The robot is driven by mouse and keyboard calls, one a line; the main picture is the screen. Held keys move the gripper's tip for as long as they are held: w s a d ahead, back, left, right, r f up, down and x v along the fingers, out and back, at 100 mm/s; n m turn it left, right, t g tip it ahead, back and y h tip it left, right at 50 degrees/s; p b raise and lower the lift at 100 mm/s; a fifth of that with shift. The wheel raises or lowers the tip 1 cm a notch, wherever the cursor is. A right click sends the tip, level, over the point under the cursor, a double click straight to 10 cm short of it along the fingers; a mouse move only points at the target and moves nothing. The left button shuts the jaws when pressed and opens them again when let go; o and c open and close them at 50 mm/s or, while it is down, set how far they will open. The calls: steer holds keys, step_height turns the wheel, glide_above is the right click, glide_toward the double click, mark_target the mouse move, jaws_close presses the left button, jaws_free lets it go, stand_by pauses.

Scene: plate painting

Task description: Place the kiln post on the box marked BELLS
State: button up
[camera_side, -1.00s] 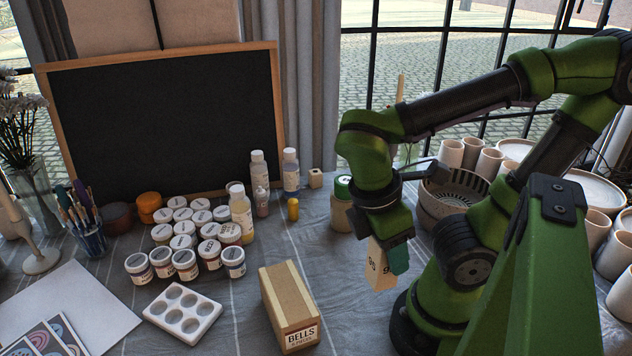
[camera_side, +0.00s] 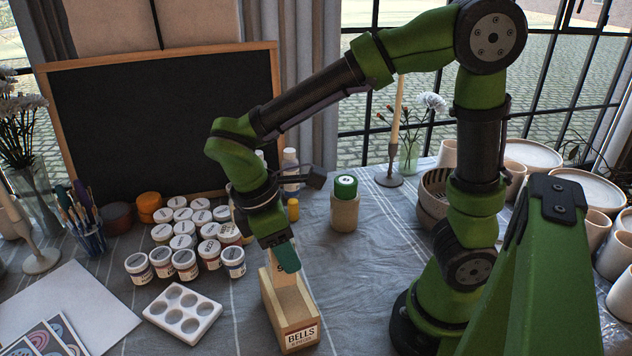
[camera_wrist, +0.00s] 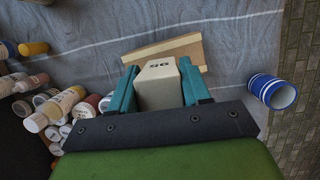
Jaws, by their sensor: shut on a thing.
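The kiln post (camera_side: 279,274) is a pale beige block with dark digits on it. My gripper (camera_side: 283,262) is shut on it with teal fingers. In the wrist view the post (camera_wrist: 159,88) sits between both fingers, its marked end showing. The box marked BELLS (camera_side: 291,318) is a tan cardboard carton standing on the cloth, its label facing the side camera. The post is over the box's far part in the side view. I cannot tell whether it touches the top. In the wrist view the box (camera_wrist: 180,47) shows partly behind the post.
Several white-lidded paint jars (camera_side: 186,262) and a white palette (camera_side: 183,311) are left of the box. A green-lidded jar (camera_side: 345,205) stands behind it to the right. A blue striped cylinder (camera_wrist: 273,92) shows in the wrist view. The cloth right of the box is clear.

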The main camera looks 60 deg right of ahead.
steer(key=shift+a+x, duration=0.15)
steer(key=shift+x, duration=0.55)
steer(key=shift+a+x, duration=0.15)
steer(key=shift+x, duration=0.55)
steer(key=shift+w+f, duration=0.15)
steer(key=shift+f, duration=0.15)
steer(key=o, duration=1.3)
steer(key=v, duration=1.1)
steer(key=s+d+m+t+y, duration=0.1)
steer(key=d+m+t, duration=0.2)
steer(key=m, duration=0.1)
steer(key=s+d+m+t+y, duration=0.1)
steer(key=d+m+t+y, duration=0.1)
steer(key=m+t, duration=0.1)
steer(key=s+d+r+m+t+y, duration=0.1)
steer(key=s+d+m+t, duration=0.1)
steer(key=m, duration=0.4)
steer(key=shift+s+d+r+t, duration=0.1)
steer(key=shift+d+t, duration=0.7)
